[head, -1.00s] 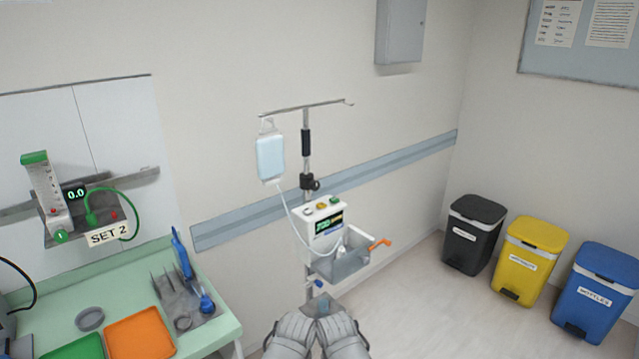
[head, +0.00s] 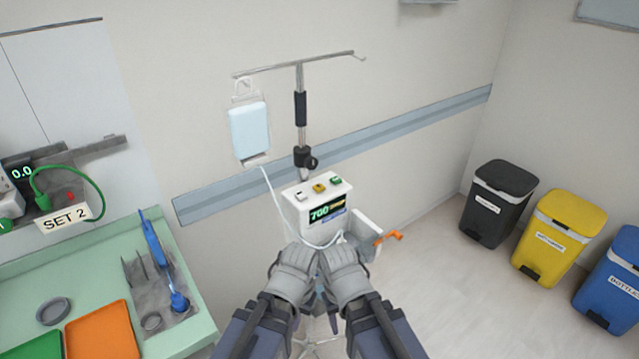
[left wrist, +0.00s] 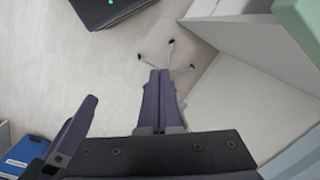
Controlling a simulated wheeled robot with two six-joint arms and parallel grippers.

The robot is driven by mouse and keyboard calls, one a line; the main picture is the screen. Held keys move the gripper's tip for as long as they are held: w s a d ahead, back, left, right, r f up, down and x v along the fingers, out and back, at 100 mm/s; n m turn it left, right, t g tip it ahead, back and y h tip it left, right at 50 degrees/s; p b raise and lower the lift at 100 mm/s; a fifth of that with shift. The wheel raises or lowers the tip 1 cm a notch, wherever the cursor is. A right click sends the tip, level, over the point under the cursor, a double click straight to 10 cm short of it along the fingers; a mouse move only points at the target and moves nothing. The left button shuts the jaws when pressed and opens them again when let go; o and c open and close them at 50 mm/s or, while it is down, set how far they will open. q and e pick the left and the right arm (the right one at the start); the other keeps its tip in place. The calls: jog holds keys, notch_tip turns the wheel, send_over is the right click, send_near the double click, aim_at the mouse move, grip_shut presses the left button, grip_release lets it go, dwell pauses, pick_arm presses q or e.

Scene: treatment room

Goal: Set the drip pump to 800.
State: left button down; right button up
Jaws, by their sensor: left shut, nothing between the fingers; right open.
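The drip pump (head: 303,222) is a white box on the drip stand's pole in the head view. Its dark display (head: 328,210) appears to read 700 in green, beside small yellow marks. On its top are a white button (head: 301,196), a yellow button (head: 319,188) and a green button (head: 336,181). My right gripper (head: 342,268) is just below the pump's front; its fingers are mostly hidden in the head view. My left gripper (head: 295,265) is beside it, left of it. In the left wrist view its fingers (left wrist: 160,85) are together and empty.
A drip bag (head: 250,130) hangs left of the pole, its tube running to the pump. An orange handle (head: 389,238) juts out right of the pump. A green table (head: 195,325) with trays and tools stands left. Black, yellow and blue bins stand right. Floor between is clear.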

pick_arm(q)
notch_tip(320, 180, up, 33)
jog(key=n+t+h+p, duration=0.4)
jog(key=t+h+p, duration=0.3)
jog(key=p, duration=1.9)
send_over(317, 189)
jog(key=shift+f, duration=0.15)
jog(key=shift+f, duration=0.1)
notch_tip(317, 189, down, 9)
jog(key=b, duration=0.8)
jog(key=shift+b, duration=0.35)
jog(key=shift+f+b, duration=0.25)
jog(key=shift+b, duration=0.15)
